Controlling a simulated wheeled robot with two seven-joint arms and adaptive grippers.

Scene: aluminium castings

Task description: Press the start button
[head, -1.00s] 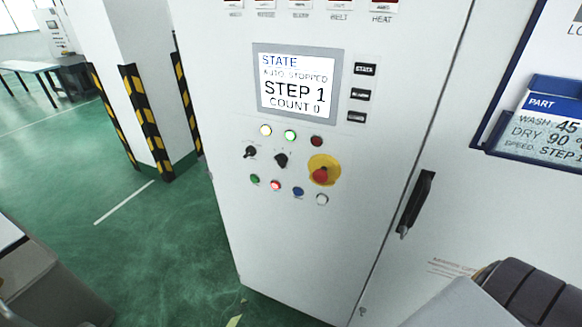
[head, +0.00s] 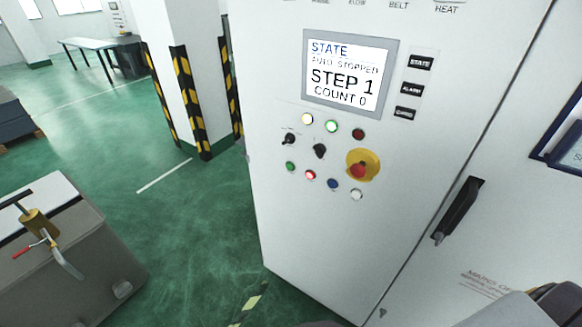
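The control cabinet (head: 300,235) stands in front of me with its panel facing me. Its screen (head: 348,76) reads STATE, AUTO STOPPED, STEP 1, COUNT 0. The bottom row has a green button (head: 290,166), a red lit button (head: 310,174), a blue button (head: 332,183) and a white button (head: 356,194). Button labels are too small to read. Neither gripper can be made out.
A red emergency stop (head: 359,170) on a yellow disc sits right of the buttons. A black door handle (head: 459,210) is further right. A striped pillar (head: 190,90) stands behind left. Green floor between is clear.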

